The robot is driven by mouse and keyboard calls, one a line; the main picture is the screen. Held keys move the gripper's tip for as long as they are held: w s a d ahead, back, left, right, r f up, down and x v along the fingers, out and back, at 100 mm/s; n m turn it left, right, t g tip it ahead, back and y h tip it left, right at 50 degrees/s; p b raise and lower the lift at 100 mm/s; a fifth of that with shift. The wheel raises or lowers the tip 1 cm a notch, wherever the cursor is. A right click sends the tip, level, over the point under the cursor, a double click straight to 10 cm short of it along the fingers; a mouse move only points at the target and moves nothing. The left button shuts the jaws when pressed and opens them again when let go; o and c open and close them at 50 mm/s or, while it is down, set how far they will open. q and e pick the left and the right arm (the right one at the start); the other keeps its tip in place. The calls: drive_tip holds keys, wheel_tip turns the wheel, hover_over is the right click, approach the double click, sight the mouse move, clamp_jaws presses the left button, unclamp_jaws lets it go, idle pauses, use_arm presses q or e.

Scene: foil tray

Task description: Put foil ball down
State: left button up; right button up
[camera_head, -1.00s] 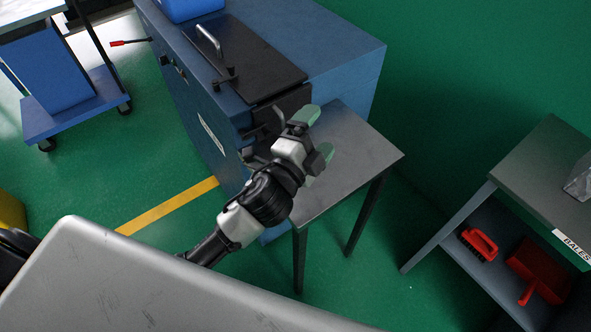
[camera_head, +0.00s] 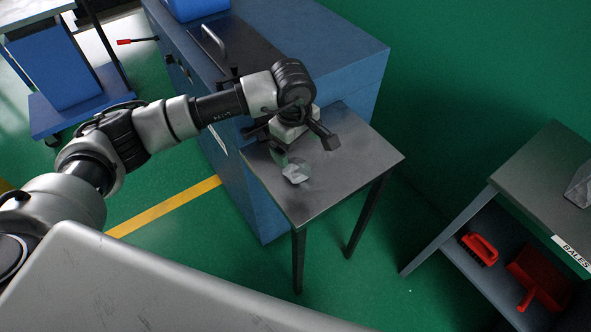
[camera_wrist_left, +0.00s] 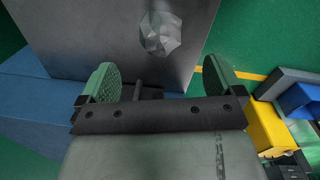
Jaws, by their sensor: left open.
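A crumpled silver foil ball (camera_head: 297,174) is on the top of the small grey metal table (camera_head: 325,196), towards its left side. It also shows in the left wrist view (camera_wrist_left: 161,34), ahead of the fingers and centred between them, with the grey tabletop behind it. My left gripper (camera_head: 287,160) is over the table beside the ball, partly hidden by its own wrist. In the left wrist view its two green finger pads (camera_wrist_left: 160,80) are wide apart with nothing between them. My right gripper is not in view.
A blue machine (camera_head: 330,55) with a dark lid and handle stands against the table's back left. A grey shelf marked BALES (camera_head: 530,185) with a red brush (camera_head: 480,247) and red dustpan (camera_head: 540,277) is at the right. Green floor is clear between them.

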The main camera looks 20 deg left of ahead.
sight(296, 165)
use_arm(q)
drive_tip(key=f, duration=0.5)
drive_tip(key=shift+w+a+f+p, duration=0.15)
drive_tip(key=shift+w+p, duration=0.05)
drive_tip(key=shift+p, duration=0.2)
wheel_tip(296, 165, down, 4)
drive_tip(key=shift+w+f+p, duration=0.1)
drive_tip(key=shift+p, duration=0.65)
drive_tip(key=shift+a+f, duration=0.1)
drive_tip(key=shift+f, duration=0.5)
drive_tip(key=shift+w, duration=0.1)
drive_tip(key=c, duration=1)
drive_tip(key=shift+c, duration=0.3)
drive_tip(key=shift+r, duration=0.15)
